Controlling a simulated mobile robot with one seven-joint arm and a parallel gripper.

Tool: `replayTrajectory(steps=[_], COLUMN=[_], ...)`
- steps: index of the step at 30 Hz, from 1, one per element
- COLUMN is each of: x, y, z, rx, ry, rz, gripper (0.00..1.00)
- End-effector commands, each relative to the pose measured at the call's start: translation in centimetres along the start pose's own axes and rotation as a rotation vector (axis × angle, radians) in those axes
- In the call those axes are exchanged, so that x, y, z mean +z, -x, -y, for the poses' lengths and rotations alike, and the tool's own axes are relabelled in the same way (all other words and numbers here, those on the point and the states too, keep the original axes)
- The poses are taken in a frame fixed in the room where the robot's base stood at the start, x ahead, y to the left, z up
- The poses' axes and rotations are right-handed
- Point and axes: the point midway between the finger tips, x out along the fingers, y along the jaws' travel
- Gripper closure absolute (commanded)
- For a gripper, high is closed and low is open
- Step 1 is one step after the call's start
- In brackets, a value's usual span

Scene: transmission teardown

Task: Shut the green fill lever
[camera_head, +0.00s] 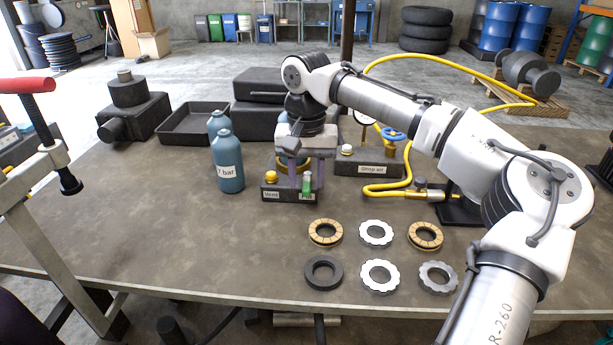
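The green fill lever (307,184) stands upright at the front right of a dark block (283,194) in the middle of the table. A label beneath it is partly readable as "Fill", and a "Vent" label is on the block's left with a yellow knob (271,176) above it. My gripper (305,178) points down over the block. Its two purplish fingers are apart, one left of the lever and one close to its right. I cannot tell whether either finger touches the lever. The gripper partly hides a brass-coloured round part behind it.
Blue bottles (228,163) stand left of the block. A "Shop air" block (369,164) with a blue valve handle (393,134) and yellow hose is at right. Several rings and discs (376,233) lie in front. The table's front left is clear.

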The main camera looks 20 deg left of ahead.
Motion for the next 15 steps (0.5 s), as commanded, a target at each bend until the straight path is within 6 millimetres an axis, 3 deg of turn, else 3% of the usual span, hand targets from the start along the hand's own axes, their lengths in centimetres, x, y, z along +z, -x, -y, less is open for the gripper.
replayTrajectory(steps=[12,15], x=[0.0,0.0], y=[-1.01,-1.0], z=[-0.01,-0.01], rx=[-0.001,-0.001], ry=[0.0,0.0], rz=[0.0,0.0], gripper=[0.63,0.74])
